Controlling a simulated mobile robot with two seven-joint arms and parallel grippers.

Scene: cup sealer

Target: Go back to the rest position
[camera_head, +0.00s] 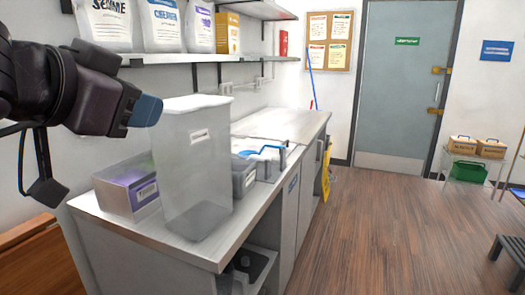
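My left gripper (146,110) reaches in from the upper left on a black arm and points right. Its blue-grey tip is seen side-on, so I cannot tell whether its fingers are open or shut. It is in front of the upper left part of a tall clear container (197,170) with a pale lid; I cannot tell whether they touch. The container stands upright on the counter (205,250). My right gripper is not in view.
A grey-purple box (130,188) and a dark grey bin (243,175) stand beside the container. A sink with a blue-handled tap (265,152) lies behind. A wall shelf (170,59) holds bags and boxes above. The wooden floor (385,235) to the right is mostly clear.

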